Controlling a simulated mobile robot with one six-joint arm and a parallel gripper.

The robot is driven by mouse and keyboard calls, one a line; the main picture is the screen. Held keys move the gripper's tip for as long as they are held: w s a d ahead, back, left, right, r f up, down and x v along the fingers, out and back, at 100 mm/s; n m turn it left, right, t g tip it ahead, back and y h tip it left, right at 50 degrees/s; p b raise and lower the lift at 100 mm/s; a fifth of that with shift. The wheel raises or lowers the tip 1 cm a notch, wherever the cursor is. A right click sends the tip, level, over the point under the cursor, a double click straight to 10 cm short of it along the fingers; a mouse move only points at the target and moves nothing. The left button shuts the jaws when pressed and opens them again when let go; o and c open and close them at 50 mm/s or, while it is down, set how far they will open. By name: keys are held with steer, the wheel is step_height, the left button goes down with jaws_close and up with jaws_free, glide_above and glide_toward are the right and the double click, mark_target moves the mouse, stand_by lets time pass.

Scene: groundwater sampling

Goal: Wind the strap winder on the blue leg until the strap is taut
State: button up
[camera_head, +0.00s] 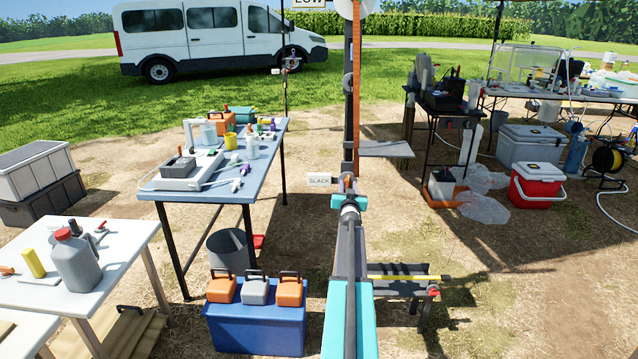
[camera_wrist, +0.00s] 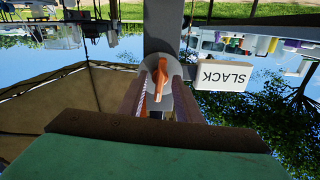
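The winder's orange handle (camera_wrist: 160,78) shows in the wrist view on a round grey mount, in front of a grey upright leg (camera_wrist: 163,25). No blue shows on this leg. My gripper (camera_wrist: 161,92) is open, with one finger on each side of the handle; I cannot tell whether they touch it. In the head view my gripper (camera_head: 349,200) is at the leg (camera_head: 350,100), largely hiding the winder. A white sign reading SLACK (camera_head: 319,180) is beside it, and shows upside down in the wrist view (camera_wrist: 222,76). An orange strip, perhaps the strap (camera_head: 363,80), runs up the leg.
A blue-topped table (camera_head: 250,185) with sampling gear stands left of the leg. A blue box (camera_head: 255,328) with several small cases is near my arm. A low bench (camera_head: 400,285) is on the right, with a red cooler (camera_head: 537,186) farther back. Bare ground lies between them.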

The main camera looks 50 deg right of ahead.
jaws_close()
steer(key=shift+r+m+p, duration=0.15)
steer(key=shift+m+p, duration=0.15)
steer(key=shift+p, duration=0.25)
steer(key=m+p, duration=0.4)
steer(key=shift+p, duration=0.35)
steer(key=m+p, duration=0.3)
steer(key=shift+m+p, duration=0.65)
steer(key=shift+m, duration=0.85)
